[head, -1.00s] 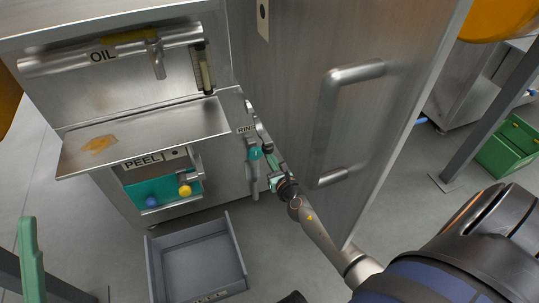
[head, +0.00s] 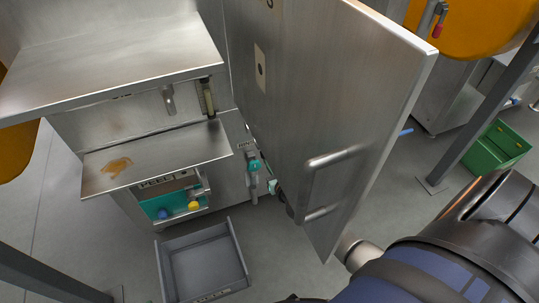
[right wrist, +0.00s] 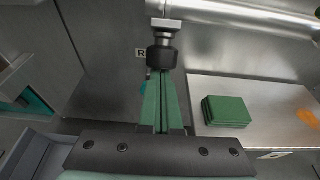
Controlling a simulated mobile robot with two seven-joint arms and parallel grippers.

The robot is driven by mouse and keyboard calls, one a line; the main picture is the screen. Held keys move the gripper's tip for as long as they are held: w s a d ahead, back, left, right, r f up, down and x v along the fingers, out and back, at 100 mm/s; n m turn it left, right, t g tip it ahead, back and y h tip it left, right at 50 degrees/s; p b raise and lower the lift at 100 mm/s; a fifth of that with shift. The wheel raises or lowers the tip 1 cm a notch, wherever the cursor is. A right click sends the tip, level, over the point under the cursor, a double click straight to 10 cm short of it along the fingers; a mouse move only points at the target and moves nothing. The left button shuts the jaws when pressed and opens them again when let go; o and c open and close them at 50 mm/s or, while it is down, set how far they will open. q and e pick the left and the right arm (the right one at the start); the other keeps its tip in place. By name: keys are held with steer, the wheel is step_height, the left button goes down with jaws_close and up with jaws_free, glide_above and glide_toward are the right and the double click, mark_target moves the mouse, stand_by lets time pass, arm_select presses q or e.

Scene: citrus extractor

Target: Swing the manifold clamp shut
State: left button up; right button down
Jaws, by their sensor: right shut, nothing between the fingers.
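A label starting "RIN" marks a fitting on the machine's right side, with a grey lever and teal grip (head: 254,166) hanging down. I cannot tell which part is the manifold clamp, or its state. My right gripper (head: 271,186) is just right of the lever, mostly hidden behind the big steel door (head: 330,90). In the right wrist view its green fingers (right wrist: 162,80) are shut and empty. Their tips are at a black-collared metal fitting (right wrist: 162,52); contact is unclear. A bit of teal shows behind the fingers. My left gripper is out of view.
The open door with its bar handle (head: 310,188) stands between my right forearm and the machine. A grey bin (head: 240,262) sits on the floor. A green crate (head: 497,145) stands right.

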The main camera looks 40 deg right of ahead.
arm_select(q)
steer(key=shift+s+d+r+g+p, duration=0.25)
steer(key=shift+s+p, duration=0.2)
steer(key=shift+p, duration=0.45)
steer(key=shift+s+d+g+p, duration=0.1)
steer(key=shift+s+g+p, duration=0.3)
steer(key=shift+p, duration=0.45)
arm_select(e)
steer(key=shift+w+r, duration=0.2)
steer(key=shift+r, duration=0.9)
steer(key=shift+w+r, duration=0.2)
steer(key=shift+r, duration=0.9)
arm_select(q)
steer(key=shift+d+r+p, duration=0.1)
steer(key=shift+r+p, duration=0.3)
steer(key=shift+p, duration=0.05)
arm_select(e)
steer(key=s+a, duration=0.3)
steer(key=s, duration=1.1)
steer(key=shift+s+a+r, duration=0.2)
steer(key=shift+s+r, duration=0.05)
steer(key=shift+r, duration=0.15)
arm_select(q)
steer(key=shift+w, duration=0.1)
